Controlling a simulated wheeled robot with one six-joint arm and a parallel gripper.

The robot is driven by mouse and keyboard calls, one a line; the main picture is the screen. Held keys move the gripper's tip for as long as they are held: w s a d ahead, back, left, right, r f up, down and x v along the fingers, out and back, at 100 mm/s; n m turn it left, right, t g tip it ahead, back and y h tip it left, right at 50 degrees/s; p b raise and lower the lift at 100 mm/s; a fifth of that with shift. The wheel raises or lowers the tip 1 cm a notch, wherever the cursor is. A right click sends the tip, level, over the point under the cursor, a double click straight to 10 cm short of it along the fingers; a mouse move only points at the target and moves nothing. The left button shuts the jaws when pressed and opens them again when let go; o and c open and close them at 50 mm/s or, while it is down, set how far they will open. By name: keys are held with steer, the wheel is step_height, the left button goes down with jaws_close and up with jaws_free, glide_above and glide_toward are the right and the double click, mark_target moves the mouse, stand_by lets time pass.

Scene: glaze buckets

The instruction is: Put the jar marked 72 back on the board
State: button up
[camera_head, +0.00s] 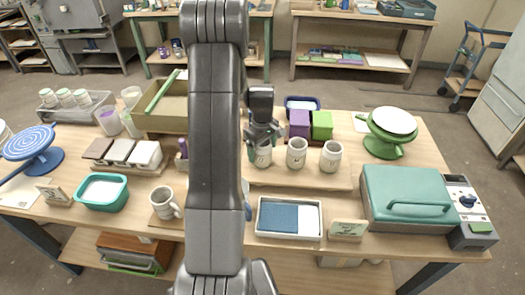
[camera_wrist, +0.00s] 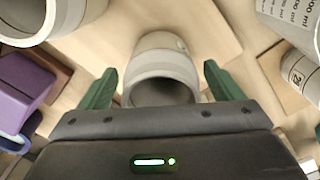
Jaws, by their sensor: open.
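My gripper (camera_head: 263,135) is open, with its two green fingers (camera_wrist: 160,88) apart. A pale jar with a grey band (camera_head: 263,157) stands below it on the wooden board (camera_head: 290,179). In the wrist view, that jar (camera_wrist: 163,60) shows between the fingers, its dark mouth towards me, with gaps at both sides. Its mark is too small to read. Two similar jars, a middle one (camera_head: 297,153) and a right one (camera_head: 330,157), stand to its right on the board. I cannot read which jar is marked 72.
Purple (camera_head: 299,123) and green (camera_head: 321,125) blocks stand behind the jars. A blue-and-white tray (camera_head: 289,218) lies in front, a teal press (camera_head: 406,195) at right. In the wrist view, a beaker (camera_wrist: 292,20) and a numbered jar (camera_wrist: 300,72) stand at right.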

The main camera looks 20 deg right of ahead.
step_height(320, 180, up, 11)
steer(key=b, duration=0.1)
steer(key=shift+f, duration=0.1)
stand_by(0.4)
step_height(320, 180, down, 12)
steer(key=shift+f+p, duration=0.2)
steer(key=shift+p, duration=0.25)
step_height(320, 180, up, 3)
steer(key=shift+f, duration=0.2)
steer(key=shift+r, duration=0.65)
